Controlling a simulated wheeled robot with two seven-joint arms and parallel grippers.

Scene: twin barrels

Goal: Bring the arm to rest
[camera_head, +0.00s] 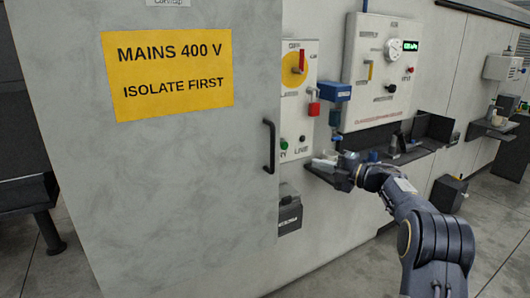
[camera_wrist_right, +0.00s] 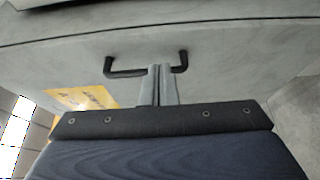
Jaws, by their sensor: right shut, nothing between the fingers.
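My right arm comes in from the lower right in the head view. Its gripper (camera_head: 322,161) is just right of the grey cabinet door, in front of the wall panels. In the right wrist view the two pale fingers of the gripper (camera_wrist_right: 158,84) are together with nothing between them. Beyond them is the black door handle (camera_wrist_right: 182,64), which the fingers partly overlap in the picture. In the head view this handle (camera_head: 270,146) is apart from the gripper, to its left. My left gripper is not in view.
The large grey door (camera_head: 150,200) with a yellow warning sign (camera_head: 168,73) fills the left. A switch panel with a red padlock (camera_head: 314,107), a gauge panel (camera_head: 376,98) and a dark shelf (camera_head: 432,140) stand near the gripper. Floor is clear at bottom right.

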